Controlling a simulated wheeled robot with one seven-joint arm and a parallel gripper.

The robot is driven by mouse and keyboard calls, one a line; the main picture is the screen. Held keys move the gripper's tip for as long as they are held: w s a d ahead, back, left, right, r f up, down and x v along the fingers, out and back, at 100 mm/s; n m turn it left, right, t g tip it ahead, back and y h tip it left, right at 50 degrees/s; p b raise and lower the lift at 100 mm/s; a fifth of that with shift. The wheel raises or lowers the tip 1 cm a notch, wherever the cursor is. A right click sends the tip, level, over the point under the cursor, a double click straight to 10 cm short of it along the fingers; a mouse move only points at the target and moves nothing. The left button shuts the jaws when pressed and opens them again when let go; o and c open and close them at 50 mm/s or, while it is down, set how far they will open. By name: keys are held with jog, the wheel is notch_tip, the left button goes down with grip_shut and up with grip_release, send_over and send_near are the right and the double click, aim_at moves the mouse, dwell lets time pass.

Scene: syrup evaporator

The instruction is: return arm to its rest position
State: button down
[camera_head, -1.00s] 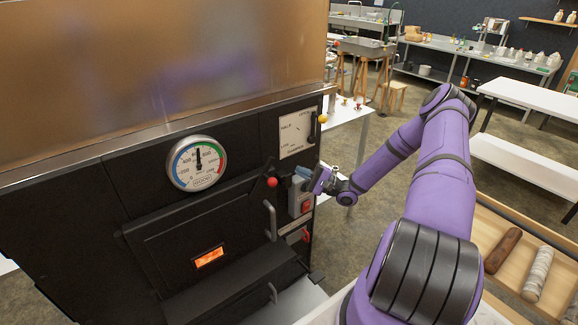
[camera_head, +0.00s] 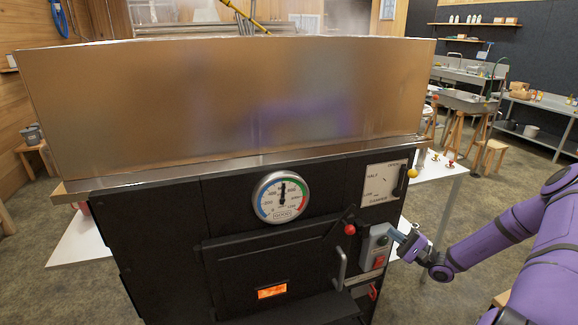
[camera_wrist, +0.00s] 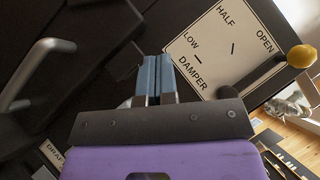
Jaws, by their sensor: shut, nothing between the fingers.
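My gripper (camera_head: 402,237) is at the end of my purple arm, at the right side of the black evaporator front (camera_head: 225,225). It is close in front of a grey switch box (camera_head: 377,245) with a red part. In the wrist view its two blue-grey fingers (camera_wrist: 156,80) are together, with nothing between them. The damper plate (camera_head: 382,184) is above the gripper, marked low, half and open; it also shows in the wrist view (camera_wrist: 215,50). The damper lever's yellow knob (camera_head: 412,173) is at the plate's right. Whether the fingers touch the box I cannot tell.
A round gauge (camera_head: 281,197) and a red-knobbed lever (camera_head: 349,229) are on the front. A metal door handle (camera_head: 340,268) sticks out left of my gripper. An orange glow shows in the firebox window (camera_head: 272,292). A white table (camera_head: 440,175) stands behind.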

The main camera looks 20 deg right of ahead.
jog(key=s+a+r+n+g+h, duration=0.35)
jog(key=a+r+n+g, duration=0.25)
jog(key=a+r+g, duration=0.45)
jog(key=s+a+r+n+g+h, duration=0.2)
jog(key=s+a+r+n+g, duration=0.35)
jog(key=r, duration=0.85)
jog(key=s+a+r+n+t+h, duration=0.1)
jog(key=s+a+r+t+h, duration=0.1)
jog(key=s+r+h, duration=0.3)
jog(key=s+a+r+n+t+h, duration=0.1)
jog(key=s+a+r+t+h, duration=0.2)
jog(key=s+r, duration=0.9)
jog(key=shift+s+a+r+n+h, duration=0.15)
jog(key=shift+s+a+n+h, duration=0.2)
jog(key=shift+s+a+h, duration=0.65)
jog(key=shift+s+d, duration=0.3)
jog(key=shift+d, duration=0.05)
